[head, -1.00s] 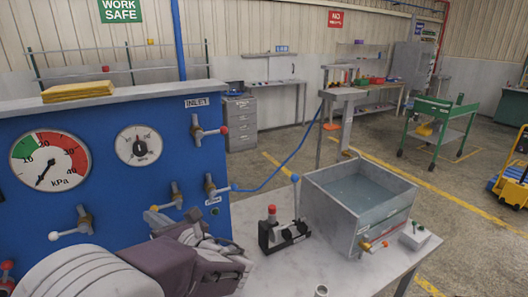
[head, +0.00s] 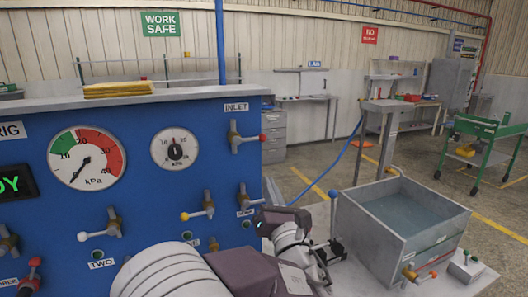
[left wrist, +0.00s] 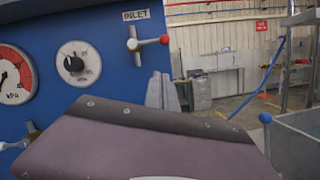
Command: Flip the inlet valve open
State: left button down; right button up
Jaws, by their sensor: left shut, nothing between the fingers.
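The inlet valve (head: 234,140) sits at the upper right of the blue panel under the INLET label. Its handle lies about level, pointing right, with a red knob (head: 262,137) at its end. It also shows in the left wrist view (left wrist: 132,43), upper middle, with nothing touching it. My left gripper (head: 269,183) is in front of the panel's right edge, below and slightly right of the valve. Its grey fingers (left wrist: 162,84) are together and empty, pointing up toward the valve's height in the left wrist view. My right gripper is out of view.
Other valves line the lower panel, including a yellow-knobbed one (head: 198,211) and a white-knobbed one (head: 100,230). A kPa gauge (head: 87,158) and a smaller dial (head: 175,149) sit left of the inlet. A water tank (head: 405,215) stands on the table at right.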

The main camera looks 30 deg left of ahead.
aim_at(251, 139)
pick_arm(q)
jog(key=w+a+r+p, duration=0.3)
jog(key=w+a+r, duration=0.2)
jog(key=w, duration=0.2)
jog(key=shift+w+a+r, duration=0.2)
jog(key=shift+a, duration=0.1)
